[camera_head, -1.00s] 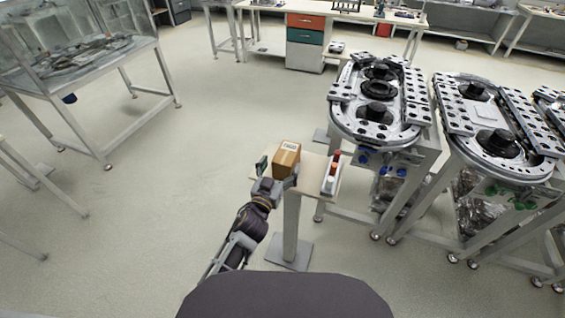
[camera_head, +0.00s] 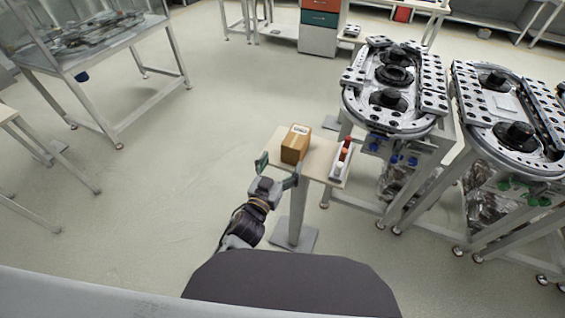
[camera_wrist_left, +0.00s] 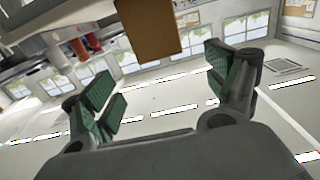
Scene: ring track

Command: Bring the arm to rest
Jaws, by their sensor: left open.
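My left gripper (camera_head: 277,172) is open at the near edge of a small pedestal table (camera_head: 318,167). A brown box (camera_head: 296,144) with a white label stands on that table, just beyond the fingers and apart from them. In the left wrist view the green-padded fingers (camera_wrist_left: 168,95) are spread wide with nothing between them. The box (camera_wrist_left: 150,28) shows there at the top, beyond the fingertips. My right gripper is in neither view.
A white holder with red and white items (camera_head: 342,160) stands at the table's right side. Ring track stands (camera_head: 395,90) are at the right. A glass-topped case (camera_head: 95,40) stands at the upper left. The floor (camera_head: 180,150) left of my arm is clear.

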